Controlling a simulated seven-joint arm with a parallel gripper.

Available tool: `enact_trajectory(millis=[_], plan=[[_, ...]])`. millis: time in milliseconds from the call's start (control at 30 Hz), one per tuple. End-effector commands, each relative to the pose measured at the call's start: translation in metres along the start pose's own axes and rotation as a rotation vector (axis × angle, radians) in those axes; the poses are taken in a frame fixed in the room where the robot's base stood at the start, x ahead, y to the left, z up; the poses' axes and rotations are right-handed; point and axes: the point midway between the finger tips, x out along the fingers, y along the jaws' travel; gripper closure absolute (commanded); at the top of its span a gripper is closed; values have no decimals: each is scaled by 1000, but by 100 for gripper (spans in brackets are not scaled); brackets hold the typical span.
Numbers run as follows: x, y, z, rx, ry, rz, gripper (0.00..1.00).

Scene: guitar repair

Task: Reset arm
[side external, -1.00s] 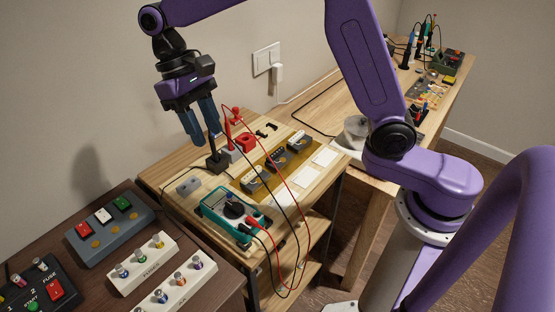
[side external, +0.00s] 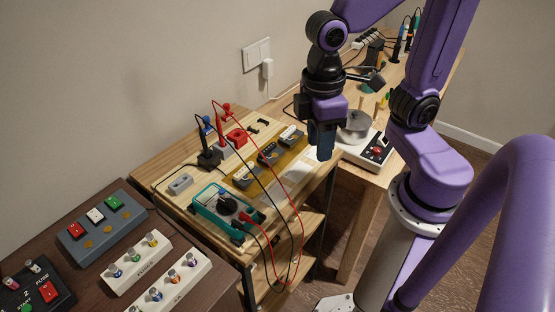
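My gripper (side external: 321,152) points down above the right edge of the small wooden table, near the hot plate. It looks empty, but its fingers overlap from this side, so I cannot tell whether it is open or shut. My purple arm is folded back, with the wrist hanging close to my base. The teal multimeter (side external: 227,212) lies on the table with its red and black leads.
A hot plate (side external: 371,148) with a metal pot (side external: 355,125) stands behind my gripper on the long bench. Switch boxes (side external: 103,228) and fuse blocks (side external: 138,262) fill the dark table at left. The long red and black leads arch above the small table.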

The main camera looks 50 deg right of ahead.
Motion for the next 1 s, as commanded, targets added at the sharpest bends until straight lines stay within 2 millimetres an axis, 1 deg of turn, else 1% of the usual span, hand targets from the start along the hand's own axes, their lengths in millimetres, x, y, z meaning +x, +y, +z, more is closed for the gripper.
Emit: enact_trajectory(millis=[33,100,200,333,467,1000], plan=[[3,-3,14,-37,13,4,61],[8,-7,29,-86,28,9,61],[14,-11,46,-143,46,15,61],[18,-15,58,-186,61,20,61],[20,-16,62,-202,66,21,61],[20,-16,62,-200,65,21,61]])
